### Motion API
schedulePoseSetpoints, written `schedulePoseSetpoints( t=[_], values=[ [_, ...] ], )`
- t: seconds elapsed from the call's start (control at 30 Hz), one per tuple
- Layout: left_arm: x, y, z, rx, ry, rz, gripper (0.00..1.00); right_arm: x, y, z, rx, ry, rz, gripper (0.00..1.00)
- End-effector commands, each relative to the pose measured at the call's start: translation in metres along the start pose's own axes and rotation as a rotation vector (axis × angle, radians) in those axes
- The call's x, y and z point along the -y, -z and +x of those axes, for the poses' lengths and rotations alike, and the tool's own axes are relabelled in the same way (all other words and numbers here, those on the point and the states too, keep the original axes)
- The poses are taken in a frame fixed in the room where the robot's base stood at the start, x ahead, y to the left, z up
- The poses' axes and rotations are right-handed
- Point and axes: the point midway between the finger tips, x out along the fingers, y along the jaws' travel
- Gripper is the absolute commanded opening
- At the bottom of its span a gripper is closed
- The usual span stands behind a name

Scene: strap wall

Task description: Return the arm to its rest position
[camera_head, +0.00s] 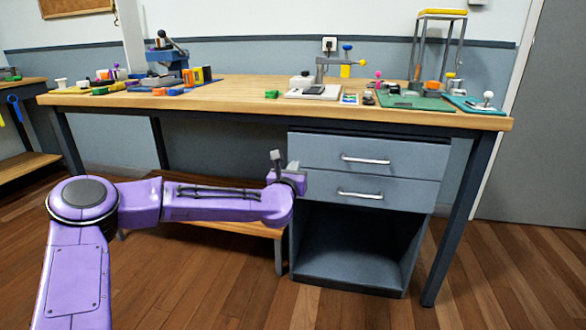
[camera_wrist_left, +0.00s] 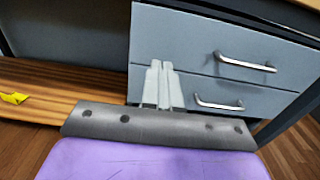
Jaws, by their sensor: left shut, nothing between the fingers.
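My left arm is purple and comes in from the left in the head view, stretched to the right in front of the workbench. My left gripper (camera_head: 277,160) is at its end, below the tabletop and beside the left edge of the drawer unit (camera_head: 345,153). The left wrist view shows its two pale fingers (camera_wrist_left: 158,70) together, shut and empty, with the grey drawer fronts (camera_wrist_left: 190,45) behind them. I cannot tell whether the gripper touches the drawer unit. My right gripper is not in view.
The wooden workbench (camera_head: 230,97) holds several small tools and parts along its back and ends. Both drawers, with silver handles (camera_head: 365,159), look shut; an open compartment (camera_head: 350,245) is below. A low wooden shelf (camera_head: 225,226) is under the bench. The wooden floor (camera_head: 490,265) is clear at right.

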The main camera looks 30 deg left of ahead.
Motion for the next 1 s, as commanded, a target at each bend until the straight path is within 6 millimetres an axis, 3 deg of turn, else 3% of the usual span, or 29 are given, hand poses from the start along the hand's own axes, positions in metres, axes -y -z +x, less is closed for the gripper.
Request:
schedulePoseSetpoints(
  t=[0.3, 0.37, 0.47, 0.53, 0.6, 0.73, 0.9, 1.0],
  values=[
    [0.002, 0.001, -0.007, 0.0, 0.002, 0.02, 0.0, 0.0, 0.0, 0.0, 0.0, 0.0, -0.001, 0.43],
    [0.001, 0.001, -0.007, 0.0, 0.001, 0.089, 0.0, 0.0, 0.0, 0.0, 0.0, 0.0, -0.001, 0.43],
    [0.007, 0.013, -0.014, -0.031, 0.016, 0.351, 0.0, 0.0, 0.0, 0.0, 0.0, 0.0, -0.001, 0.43],
    [0.034, 0.054, -0.036, -0.093, 0.101, 0.682, 0.0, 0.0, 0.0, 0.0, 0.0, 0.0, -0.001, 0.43],
    [0.059, 0.11, -0.065, -0.157, 0.219, 0.992, 0.0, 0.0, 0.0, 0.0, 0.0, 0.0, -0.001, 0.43],
    [0.08, 0.21, -0.13, -0.245, 0.461, 1.464, 0.0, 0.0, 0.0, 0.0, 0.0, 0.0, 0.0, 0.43],
    [0.065, 0.322, -0.234, -0.315, 0.842, 1.973, 0.0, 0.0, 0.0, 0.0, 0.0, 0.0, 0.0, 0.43],
    [0.039, 0.366, -0.294, -0.338, 1.065, 2.188, 0.0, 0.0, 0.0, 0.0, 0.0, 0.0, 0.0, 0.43]
  ],
)
